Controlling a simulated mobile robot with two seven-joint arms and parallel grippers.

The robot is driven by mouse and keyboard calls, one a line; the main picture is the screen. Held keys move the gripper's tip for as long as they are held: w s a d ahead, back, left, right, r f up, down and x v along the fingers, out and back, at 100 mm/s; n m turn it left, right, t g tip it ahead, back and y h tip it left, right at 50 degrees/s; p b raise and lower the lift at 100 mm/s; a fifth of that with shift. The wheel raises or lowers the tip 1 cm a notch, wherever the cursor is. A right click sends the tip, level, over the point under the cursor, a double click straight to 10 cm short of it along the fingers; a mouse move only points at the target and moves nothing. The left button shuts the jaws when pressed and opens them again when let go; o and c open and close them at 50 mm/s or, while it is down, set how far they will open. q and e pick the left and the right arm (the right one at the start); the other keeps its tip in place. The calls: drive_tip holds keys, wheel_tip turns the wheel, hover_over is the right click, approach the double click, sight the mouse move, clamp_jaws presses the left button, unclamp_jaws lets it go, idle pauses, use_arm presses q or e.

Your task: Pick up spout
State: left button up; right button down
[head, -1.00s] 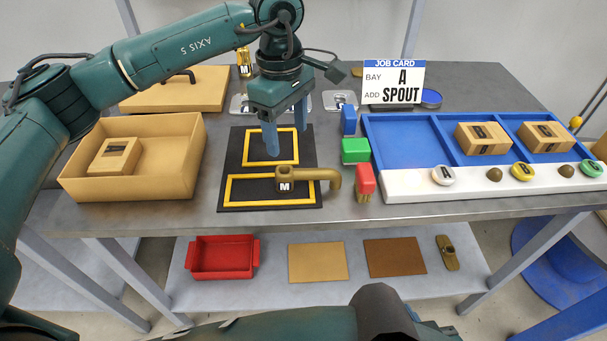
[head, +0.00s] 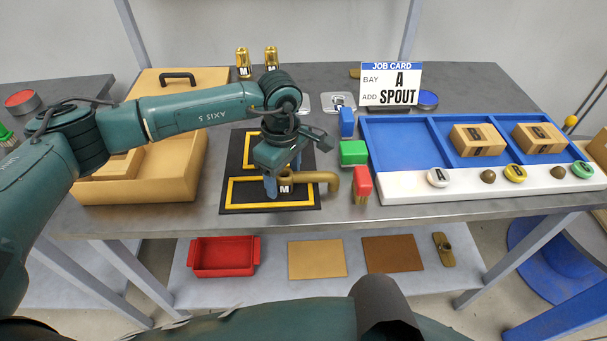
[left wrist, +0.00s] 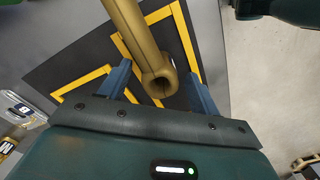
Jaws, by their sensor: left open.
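The spout (head: 318,178) is a bent brass-coloured pipe marked M, lying on the black mat (head: 240,152) over the lower yellow outline. Its hooked end points right in the head view. My left gripper (head: 279,188) is open and lowered at the spout's collar end. My right gripper is not seen.
A blue tray (head: 395,138) with two cardboard boxes stands to the right. Green (head: 353,152), red (head: 362,184) and blue (head: 346,122) blocks sit just right of the mat. A red bin (head: 223,257) is on the lower shelf.

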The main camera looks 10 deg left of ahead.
use_arm(q)
drive_tip(key=shift+f, duration=0.45)
drive_tip(key=shift+r, duration=0.1)
clamp_jaws()
